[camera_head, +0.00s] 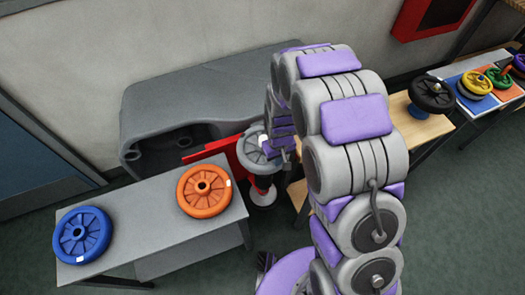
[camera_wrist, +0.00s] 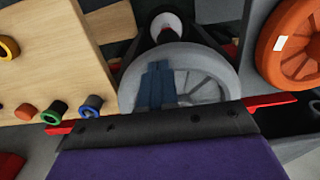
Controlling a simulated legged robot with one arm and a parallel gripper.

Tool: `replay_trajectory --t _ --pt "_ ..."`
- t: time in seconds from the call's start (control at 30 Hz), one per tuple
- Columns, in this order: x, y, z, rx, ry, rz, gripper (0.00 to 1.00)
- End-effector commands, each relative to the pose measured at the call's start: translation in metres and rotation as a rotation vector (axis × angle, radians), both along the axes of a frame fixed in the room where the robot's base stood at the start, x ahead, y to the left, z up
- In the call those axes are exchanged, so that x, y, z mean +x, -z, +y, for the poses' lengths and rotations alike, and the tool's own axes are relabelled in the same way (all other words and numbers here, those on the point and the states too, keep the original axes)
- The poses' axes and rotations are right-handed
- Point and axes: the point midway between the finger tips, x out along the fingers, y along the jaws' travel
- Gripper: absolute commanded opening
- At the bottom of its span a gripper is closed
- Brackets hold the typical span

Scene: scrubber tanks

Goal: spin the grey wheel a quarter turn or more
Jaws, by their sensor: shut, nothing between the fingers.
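The grey wheel (camera_head: 249,153) is mounted beside a red frame, between the grey bench and the wooden one. My arm covers its right side in the head view. In the wrist view the grey wheel (camera_wrist: 205,82) shows its rim and spokes, with its lower edge hidden. My gripper (camera_wrist: 156,68) is shut, its two dark blue fingers side by side and empty. The fingers overlap the left part of the wheel in the wrist view; I cannot tell whether they touch it. In the head view my gripper is mostly hidden by the arm.
An orange wheel (camera_head: 204,191) and a blue wheel (camera_head: 82,235) lie on the grey bench (camera_head: 150,217) at left. A black wheel (camera_head: 432,94) sits on the wooden bench at right, with several coloured wheels beyond. A wooden panel (camera_wrist: 45,60) with coloured knobs stands left in the wrist view.

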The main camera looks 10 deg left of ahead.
Motion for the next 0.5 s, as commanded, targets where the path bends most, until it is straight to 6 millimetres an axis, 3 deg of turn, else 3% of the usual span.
replay_trajectory --t 0.5 --pt "0.000 -0.049 0.000 0.001 0.000 -0.001 0.00"
